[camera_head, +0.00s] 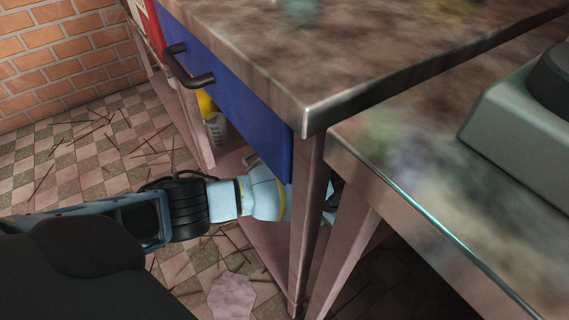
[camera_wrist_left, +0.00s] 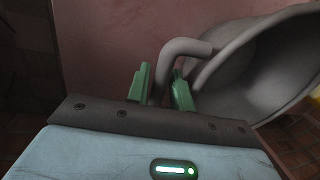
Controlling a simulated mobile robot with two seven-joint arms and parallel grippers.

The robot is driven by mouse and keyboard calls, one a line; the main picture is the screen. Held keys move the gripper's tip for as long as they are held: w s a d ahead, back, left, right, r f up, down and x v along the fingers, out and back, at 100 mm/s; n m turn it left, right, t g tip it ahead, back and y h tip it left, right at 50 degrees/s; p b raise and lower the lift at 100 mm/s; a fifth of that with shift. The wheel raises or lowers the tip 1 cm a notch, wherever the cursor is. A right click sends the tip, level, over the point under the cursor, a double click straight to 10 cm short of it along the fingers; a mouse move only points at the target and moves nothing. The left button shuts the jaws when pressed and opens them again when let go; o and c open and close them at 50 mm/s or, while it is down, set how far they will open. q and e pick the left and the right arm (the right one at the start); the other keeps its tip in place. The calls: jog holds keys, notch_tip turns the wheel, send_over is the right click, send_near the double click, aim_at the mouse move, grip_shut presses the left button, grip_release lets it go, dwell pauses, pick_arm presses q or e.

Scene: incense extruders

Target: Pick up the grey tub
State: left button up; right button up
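The grey tub (camera_wrist_left: 262,68) lies tilted in the left wrist view, its wide mouth facing right. Its thick curved handle (camera_wrist_left: 186,47) is on the side towards my left gripper. The two green fingers of my left gripper (camera_wrist_left: 162,88) stand on either side of the handle, which fills the gap between them, so they look shut on it. In the head view my left arm reaches under the blue-drawered table, and its fingers and most of the tub are hidden behind the table's leg. My right gripper is not in view.
The table (camera_head: 305,112) with a blue drawer (camera_head: 235,98) and dark handle (camera_head: 186,70) stands above my left arm, its leg (camera_head: 304,215) close by. A second table (camera_head: 425,190) bears a scale-like device (camera_head: 510,135).

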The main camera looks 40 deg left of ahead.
pick_arm(q)
jog(key=shift+c, duration=0.3)
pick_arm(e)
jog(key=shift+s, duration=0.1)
pick_arm(q)
grip_shut()
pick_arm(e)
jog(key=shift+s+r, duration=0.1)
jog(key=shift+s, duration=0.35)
